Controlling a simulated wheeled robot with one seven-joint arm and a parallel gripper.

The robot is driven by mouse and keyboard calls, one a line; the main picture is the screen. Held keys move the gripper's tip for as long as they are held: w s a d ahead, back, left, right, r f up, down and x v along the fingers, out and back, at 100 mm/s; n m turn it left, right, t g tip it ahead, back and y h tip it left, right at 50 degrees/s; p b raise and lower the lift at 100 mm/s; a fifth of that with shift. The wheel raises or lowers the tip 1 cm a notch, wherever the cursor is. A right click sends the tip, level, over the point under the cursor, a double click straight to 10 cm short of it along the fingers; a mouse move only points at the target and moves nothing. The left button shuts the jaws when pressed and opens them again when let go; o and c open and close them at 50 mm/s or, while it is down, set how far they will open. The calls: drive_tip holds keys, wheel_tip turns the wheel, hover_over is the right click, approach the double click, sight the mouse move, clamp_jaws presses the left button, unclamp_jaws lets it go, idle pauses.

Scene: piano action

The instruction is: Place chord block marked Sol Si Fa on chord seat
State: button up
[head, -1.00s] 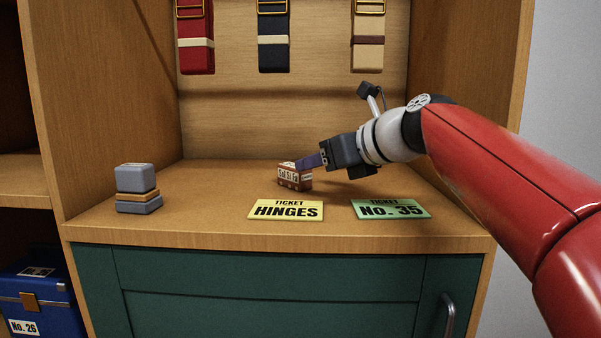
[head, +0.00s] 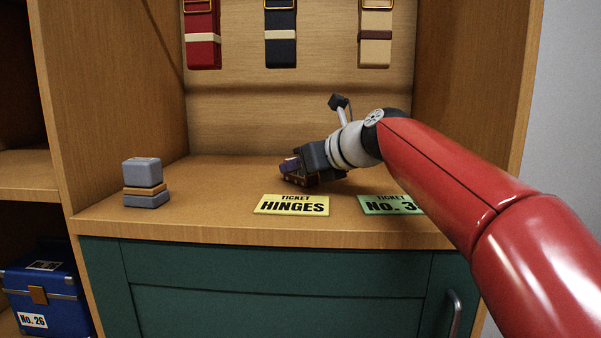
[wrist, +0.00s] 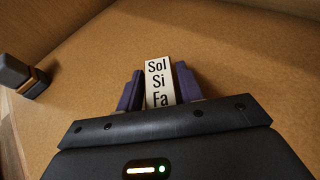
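The chord block (wrist: 158,82) marked Sol Si Fa lies between the two purple fingers of my gripper (wrist: 160,90) in the wrist view, its white label facing the camera. The fingers are close along both its sides; whether they press on it is unclear. In the head view my gripper (head: 290,168) is low at the shelf surface and covers most of the block. No part is clearly recognisable as the chord seat. A grey stacked piece with a tan band (head: 143,183) stands at the left of the shelf and shows at the wrist view's left edge (wrist: 20,76).
A yellow HINGES ticket (head: 292,205) and a partly covered green ticket (head: 390,204) lie at the shelf's front edge. Straps (head: 280,35) hang on the back panel. A blue case (head: 40,290) sits lower left. The shelf between grey piece and gripper is clear.

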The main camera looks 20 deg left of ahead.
drive_tip(key=c, duration=0.7)
drive_tip(key=shift+r, duration=0.1)
